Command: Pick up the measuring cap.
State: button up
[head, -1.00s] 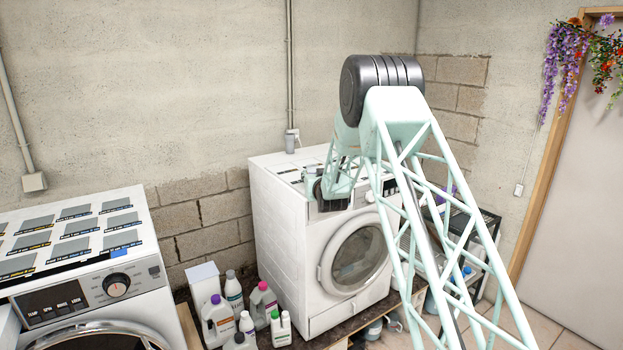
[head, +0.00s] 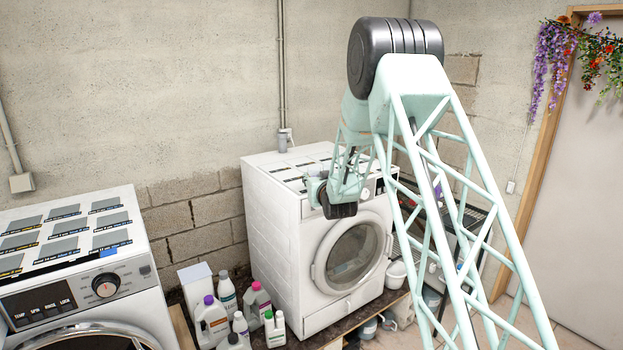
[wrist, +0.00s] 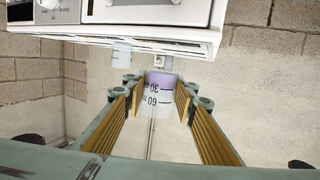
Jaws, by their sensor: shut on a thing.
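The measuring cap (wrist: 154,100) is a translucent cup with dark "30" and "60" marks, which read upside down, and a purple tint at one end. In the wrist view it sits between the two fingertips of my gripper (wrist: 161,92), which is shut on it. The ribbed yellow finger pads lie on either side of the cap. In the head view the cap cannot be made out. There the end of my arm is in front of the upper front of the right-hand washing machine (head: 272,215), and the fingers are not clear.
A small pale translucent object (wrist: 122,53) shows near the machine in the wrist view. Detergent bottles (head: 212,318) stand left of the right-hand machine. A second washing machine (head: 150,275) is at the left. A white bucket (head: 396,273) is right of the round door.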

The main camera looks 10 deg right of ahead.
jog(key=s+d+b, duration=0.1)
jog(key=s, duration=0.5)
jog(key=shift+d+r, duration=0.25)
jog(key=shift+s, duration=0.15)
dwell(0.6)
jog(key=shift+a, duration=0.1)
dwell(0.8)
